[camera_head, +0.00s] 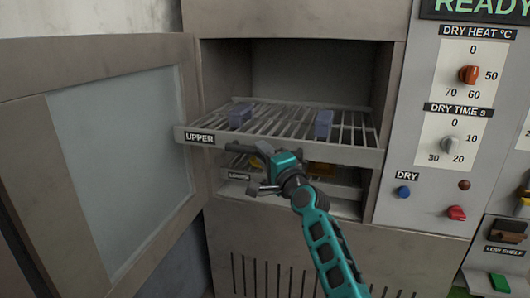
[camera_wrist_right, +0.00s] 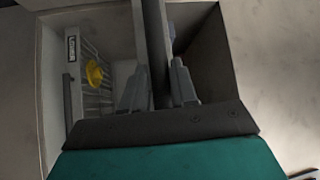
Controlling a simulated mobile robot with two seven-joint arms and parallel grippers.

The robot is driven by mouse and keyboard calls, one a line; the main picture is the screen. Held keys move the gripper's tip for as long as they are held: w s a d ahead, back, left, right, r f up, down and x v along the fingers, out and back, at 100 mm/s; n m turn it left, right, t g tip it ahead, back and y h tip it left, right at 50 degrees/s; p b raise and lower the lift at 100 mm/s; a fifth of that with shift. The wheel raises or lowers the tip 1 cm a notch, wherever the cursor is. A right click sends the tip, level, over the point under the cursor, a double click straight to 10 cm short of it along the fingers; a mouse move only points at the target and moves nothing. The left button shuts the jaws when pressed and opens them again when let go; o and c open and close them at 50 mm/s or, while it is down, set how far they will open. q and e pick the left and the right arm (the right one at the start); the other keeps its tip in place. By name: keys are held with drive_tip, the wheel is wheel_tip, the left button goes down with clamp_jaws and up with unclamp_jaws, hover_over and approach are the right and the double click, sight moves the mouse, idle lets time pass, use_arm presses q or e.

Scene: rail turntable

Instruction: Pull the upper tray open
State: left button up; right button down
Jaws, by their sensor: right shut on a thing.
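The upper tray (camera_head: 290,145) is a grey wire rack with a front bar labelled UPPER. Its front bar stands forward of the oven opening, and two blue blocks (camera_head: 240,116) (camera_head: 323,124) sit on the rack. My right gripper (camera_head: 262,152) is shut at this bar, just right of the label; its fingers partly hide the grasped part, likely the handle. In the right wrist view the fingers (camera_wrist_right: 158,92) close around a dark upright-looking bar. My left gripper is in neither view.
The oven door (camera_head: 125,150) with a pale window is swung open at the left. The lower tray (camera_head: 238,176) sits below, with a yellow thing (camera_head: 320,168) on it, also seen in the wrist view (camera_wrist_right: 94,72). A control panel (camera_head: 440,180) with knobs is at the right.

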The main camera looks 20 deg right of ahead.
drive_tip(key=c, duration=1)
unclamp_jaws()
drive_tip(key=v, duration=1.3)
drive_tip(key=shift+f, duration=0.1)
